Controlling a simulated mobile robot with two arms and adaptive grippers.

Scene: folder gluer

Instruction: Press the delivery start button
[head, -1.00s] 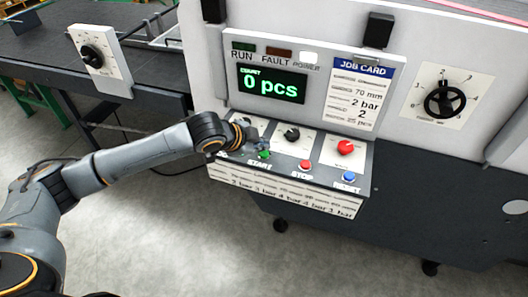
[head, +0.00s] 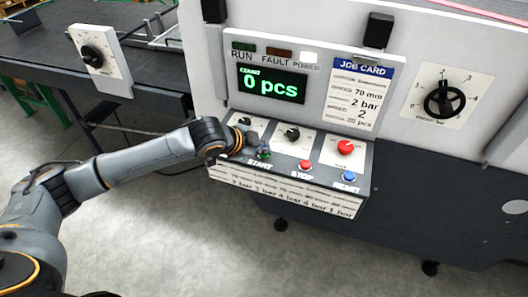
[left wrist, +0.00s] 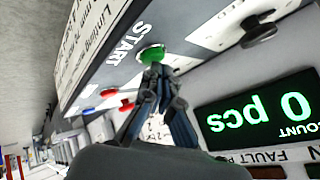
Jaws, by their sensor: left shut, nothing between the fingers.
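The green start button (left wrist: 151,53) sits beside the START label on the sloped control panel (head: 222,172). The display (head: 272,84) reads 0 pcs. My right gripper is not in view.
A red stop button (head: 305,165) and a blue reset button (head: 349,177) lie to the right on the panel. A job card (head: 357,94) is upright above.

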